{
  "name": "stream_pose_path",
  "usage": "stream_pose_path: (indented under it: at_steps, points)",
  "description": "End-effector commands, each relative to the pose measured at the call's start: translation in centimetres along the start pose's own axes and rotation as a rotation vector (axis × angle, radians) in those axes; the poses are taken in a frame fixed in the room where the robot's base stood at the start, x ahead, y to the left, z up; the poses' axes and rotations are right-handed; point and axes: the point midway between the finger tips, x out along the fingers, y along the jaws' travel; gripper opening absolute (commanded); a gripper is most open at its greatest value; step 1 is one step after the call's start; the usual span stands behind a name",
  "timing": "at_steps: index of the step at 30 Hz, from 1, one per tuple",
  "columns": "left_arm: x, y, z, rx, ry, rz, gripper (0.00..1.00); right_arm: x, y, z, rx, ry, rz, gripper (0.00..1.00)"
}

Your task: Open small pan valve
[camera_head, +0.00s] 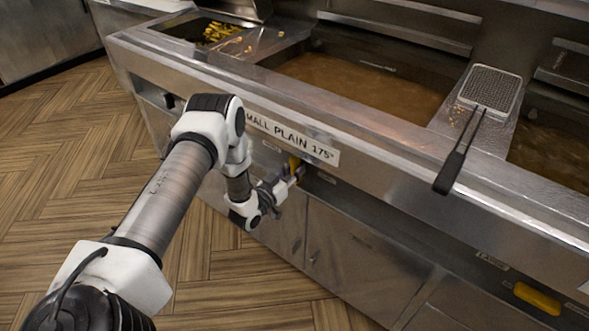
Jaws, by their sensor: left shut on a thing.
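The fingers are small in the picture and cover part of the handle. The small pan (360,85) behind the label holds brown oil. My right gripper is not in view.
A second yellow handle (537,298) is low at the right. A mesh skimmer (490,88) lies across the rim, its black handle (450,172) overhanging the front. Cabinet doors (345,250) are below. Wooden floor (75,150) is free at the left.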

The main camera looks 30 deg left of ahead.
Motion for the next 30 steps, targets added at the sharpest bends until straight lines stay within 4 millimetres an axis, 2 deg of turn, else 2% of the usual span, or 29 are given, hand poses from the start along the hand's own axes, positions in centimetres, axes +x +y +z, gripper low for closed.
stream_pose_path:
  at_steps: [9, 24, 25, 27, 30]
  points:
    - [-0.07, 0.07, 0.18, 0.125, -0.005, 0.002, 0.0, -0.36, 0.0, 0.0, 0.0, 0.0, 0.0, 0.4]
    - [-0.09, 0.05, 0.22, 0.148, -0.006, 0.002, 0.0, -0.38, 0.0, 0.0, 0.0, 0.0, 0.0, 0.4]
    - [-0.09, 0.05, 0.23, 0.148, -0.006, 0.001, 0.26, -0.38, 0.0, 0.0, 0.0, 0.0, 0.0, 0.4]
    - [-0.08, 0.04, 0.21, 0.148, -0.005, 0.001, 0.48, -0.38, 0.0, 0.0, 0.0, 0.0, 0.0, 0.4]
    - [-0.06, 0.03, 0.15, 0.148, -0.004, 0.001, 0.48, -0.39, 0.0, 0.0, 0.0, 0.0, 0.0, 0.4]
